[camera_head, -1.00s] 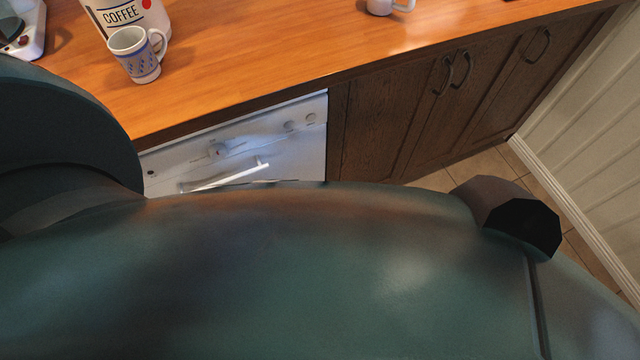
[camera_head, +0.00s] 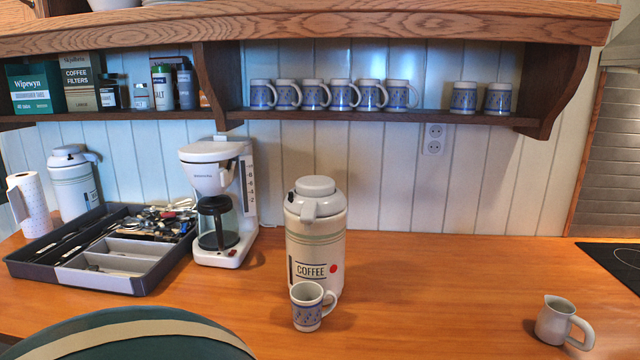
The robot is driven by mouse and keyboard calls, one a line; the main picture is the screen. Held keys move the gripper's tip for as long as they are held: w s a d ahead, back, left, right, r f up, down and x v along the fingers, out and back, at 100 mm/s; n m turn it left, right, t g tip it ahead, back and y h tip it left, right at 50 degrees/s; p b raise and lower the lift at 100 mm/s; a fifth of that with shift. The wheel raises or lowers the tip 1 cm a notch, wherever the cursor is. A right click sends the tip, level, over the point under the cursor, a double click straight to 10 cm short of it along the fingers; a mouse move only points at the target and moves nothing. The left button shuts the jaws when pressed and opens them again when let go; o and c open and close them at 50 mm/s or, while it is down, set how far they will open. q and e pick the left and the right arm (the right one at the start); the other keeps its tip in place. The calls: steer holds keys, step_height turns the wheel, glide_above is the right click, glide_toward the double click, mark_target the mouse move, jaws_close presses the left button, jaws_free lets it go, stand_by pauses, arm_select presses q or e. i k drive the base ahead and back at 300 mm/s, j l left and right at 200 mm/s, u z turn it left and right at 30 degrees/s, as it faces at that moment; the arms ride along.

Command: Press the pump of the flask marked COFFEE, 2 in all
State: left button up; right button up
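The flask marked COFFEE (camera_head: 315,245) stands upright on the wooden counter near the middle of the head view. It is cream with green bands, a red dot and a grey pump top (camera_head: 315,187). A blue-patterned mug (camera_head: 309,308) stands right in front of it, below its spout, and hides part of its base. Neither gripper is in view.
A white coffee maker (camera_head: 220,205) and a grey utensil tray (camera_head: 125,285) stand to the left. A second flask (camera_head: 72,188) and paper towels (camera_head: 31,206) are farther left. A small jug (camera_head: 562,322) is at the right. A shelf (camera_head: 380,115) with several mugs hangs above. Counter right of the flask is clear.

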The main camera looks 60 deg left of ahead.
mark_target(309, 186)
steer(key=u, duration=1.85)
